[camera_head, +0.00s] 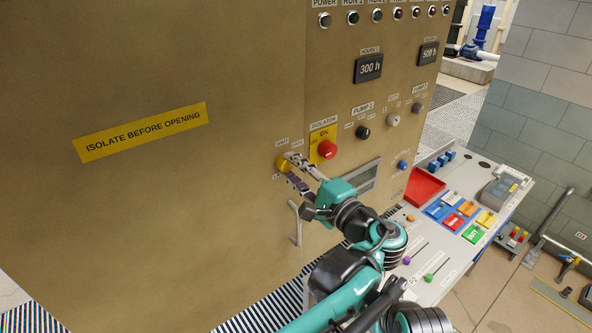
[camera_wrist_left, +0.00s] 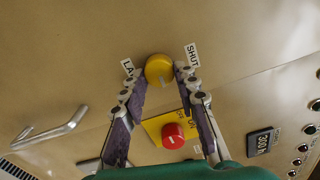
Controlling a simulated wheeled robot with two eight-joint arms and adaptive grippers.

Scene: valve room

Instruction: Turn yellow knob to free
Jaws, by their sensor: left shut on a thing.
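The yellow knob (camera_head: 281,163) is a round knob on the tan cabinet front, left of the red isolator knob. It also shows in the wrist view (camera_wrist_left: 159,68), with a pale mark on its lower face. My left gripper (camera_head: 289,168) is at the yellow knob, shut on it, one finger on each side. In the wrist view one white label left of the knob reads "LA", partly hidden, and one at right reads "SHUT". The label for free is not readable. My right gripper is not in view.
The red isolator knob (camera_head: 327,149) on its yellow plate stands close to the right of my fingers. A metal handle (camera_head: 295,223) sticks out below. Black and grey knobs lie further right. A sloping console (camera_head: 452,282) with coloured buttons and levers stands at right.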

